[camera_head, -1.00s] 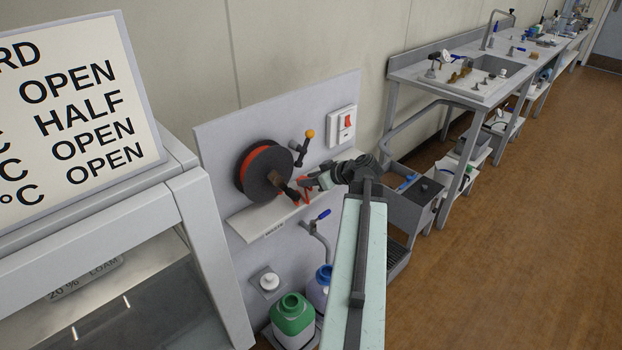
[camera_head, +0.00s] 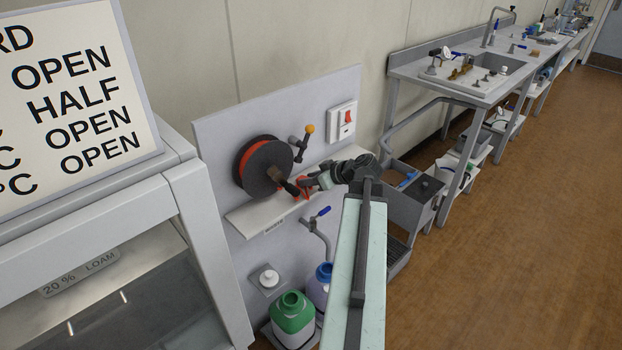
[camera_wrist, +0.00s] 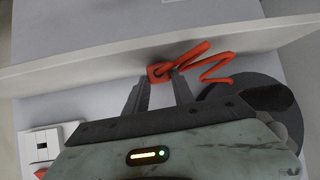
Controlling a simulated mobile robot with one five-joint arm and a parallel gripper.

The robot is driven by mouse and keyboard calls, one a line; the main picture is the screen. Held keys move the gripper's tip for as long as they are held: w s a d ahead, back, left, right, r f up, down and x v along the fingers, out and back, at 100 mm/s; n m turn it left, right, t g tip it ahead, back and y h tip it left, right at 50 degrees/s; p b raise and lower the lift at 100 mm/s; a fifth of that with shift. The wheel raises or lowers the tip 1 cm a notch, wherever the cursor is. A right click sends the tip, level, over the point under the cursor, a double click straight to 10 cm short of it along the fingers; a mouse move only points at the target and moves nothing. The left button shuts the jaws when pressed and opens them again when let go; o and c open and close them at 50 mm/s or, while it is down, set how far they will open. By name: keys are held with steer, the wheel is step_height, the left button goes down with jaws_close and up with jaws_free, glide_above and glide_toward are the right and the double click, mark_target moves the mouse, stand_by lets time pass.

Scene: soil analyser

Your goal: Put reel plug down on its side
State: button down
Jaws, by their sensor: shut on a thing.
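The reel plug (camera_wrist: 158,72) is a small orange-red block with a zigzag orange cord trailing to the right in the wrist view. My gripper (camera_wrist: 162,80) is shut on it, with the two dark fingers on either side. In the head view, my gripper (camera_head: 305,185) is at the pale shelf (camera_head: 250,217), just right of the black cable reel (camera_head: 264,167) with its orange cord. The plug is small and partly hidden there. In the wrist view, the plug is against the shelf (camera_wrist: 80,68) in the picture. I cannot tell whether it touches it.
A red switch (camera_head: 347,117) and an orange-knobbed lever (camera_head: 303,143) are on the panel above the shelf. A blue-handled tap (camera_head: 318,222) and green-topped bottle (camera_head: 292,312) are below. The shelf's left part is clear.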

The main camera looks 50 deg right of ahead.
steer(key=c, duration=1)
jaws_free()
steer(key=shift+f, duration=0.1)
steer(key=shift+s, duration=0.1)
steer(key=p+v, duration=0.4)
steer(key=v, duration=0.3)
steer(key=shift+s+r, duration=0.25)
steer(key=shift+s, duration=0.05)
